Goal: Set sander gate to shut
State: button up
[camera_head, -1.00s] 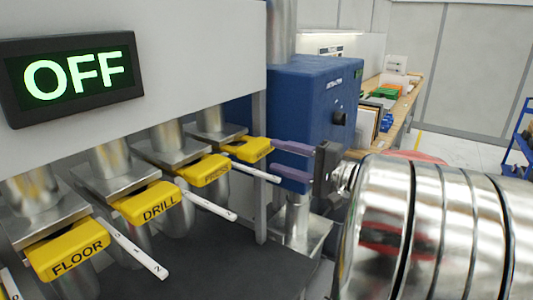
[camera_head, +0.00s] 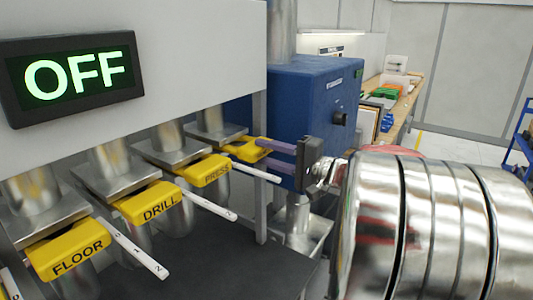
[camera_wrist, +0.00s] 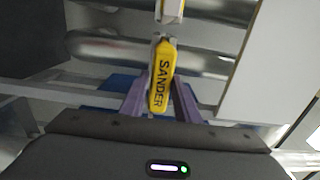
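The sander gate (camera_head: 250,149) is the yellow piece at the far end of the row in the head view. In the wrist view it is a yellow handle marked SANDER (camera_wrist: 160,78), pointing toward my gripper. My gripper (camera_wrist: 160,95) has its two purple fingers on either side of this handle, with the handle's near end between them. The fingers look open; whether either touches the handle I cannot tell. In the head view my gripper (camera_head: 268,152) is level with the gate, and its fingertips overlap the gate's near end.
Yellow gates marked PRESS (camera_head: 205,170), DRILL (camera_head: 148,203) and FLOOR (camera_head: 68,250) stand nearer in the row. White numbered bars (camera_head: 210,206) jut out beside them. A display (camera_head: 75,77) reads OFF. A blue cabinet (camera_head: 315,100) stands behind my gripper.

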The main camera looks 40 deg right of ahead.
grip_shut()
jog(key=shift+f, duration=0.1)
jog(key=shift+d, duration=0.1)
